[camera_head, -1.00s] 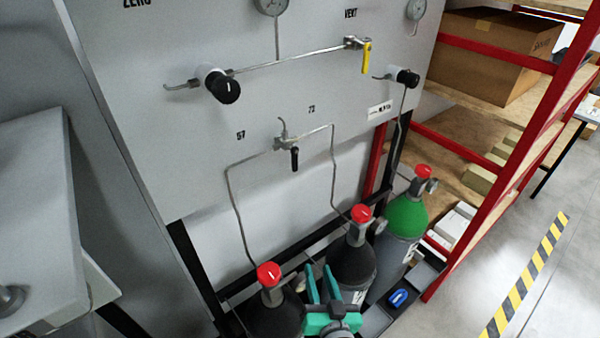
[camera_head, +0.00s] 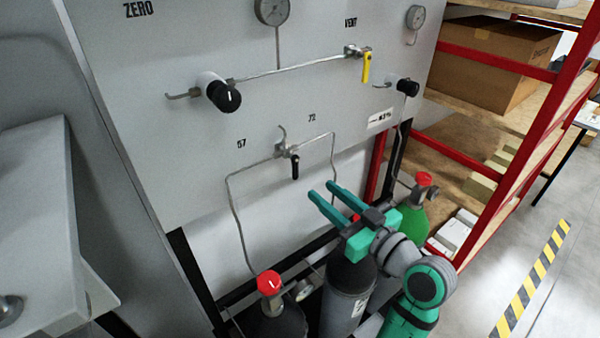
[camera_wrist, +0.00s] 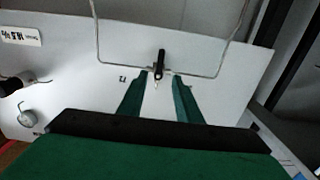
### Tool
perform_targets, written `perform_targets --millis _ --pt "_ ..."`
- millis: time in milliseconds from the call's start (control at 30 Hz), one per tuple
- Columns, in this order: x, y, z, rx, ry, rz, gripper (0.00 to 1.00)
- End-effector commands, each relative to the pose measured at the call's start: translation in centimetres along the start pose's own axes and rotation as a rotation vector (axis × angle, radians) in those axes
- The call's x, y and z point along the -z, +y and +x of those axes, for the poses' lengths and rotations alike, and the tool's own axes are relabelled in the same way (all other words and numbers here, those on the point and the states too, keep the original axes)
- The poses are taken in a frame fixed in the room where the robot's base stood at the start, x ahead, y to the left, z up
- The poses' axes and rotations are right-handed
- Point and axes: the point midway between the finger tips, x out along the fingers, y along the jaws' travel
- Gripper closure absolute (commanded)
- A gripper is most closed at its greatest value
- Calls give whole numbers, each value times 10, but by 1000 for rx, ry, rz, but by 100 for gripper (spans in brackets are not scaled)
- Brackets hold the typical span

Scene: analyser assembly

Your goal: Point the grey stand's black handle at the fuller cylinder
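The black handle (camera_head: 295,167) hangs straight down from a small valve on the grey panel (camera_head: 190,140). The label 57 (camera_head: 241,144) is left of it and 72 (camera_head: 312,118) is upper right. Thin tubes run from the valve down toward the left cylinder (camera_head: 275,322) and the middle cylinder (camera_head: 347,285), both dark with red caps. My gripper (camera_head: 321,189) is open and empty, right of and below the handle in the head view. In the wrist view the handle (camera_wrist: 160,63) appears beyond and between the fingertips (camera_wrist: 159,74), apparently untouched.
A green cylinder (camera_head: 412,218) stands at right, partly behind my arm. Above the handle are a yellow lever (camera_head: 366,67), black knobs (camera_head: 222,95) and gauges (camera_head: 271,10). A red-framed shelf (camera_head: 520,145) stands to the right.

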Motion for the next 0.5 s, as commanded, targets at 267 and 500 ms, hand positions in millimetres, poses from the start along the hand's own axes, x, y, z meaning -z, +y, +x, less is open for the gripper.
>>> perform_targets --millis 267,500 --pt "0 -2 46 4 0 1 69" --pt "0 -1 83 2 0 2 69"
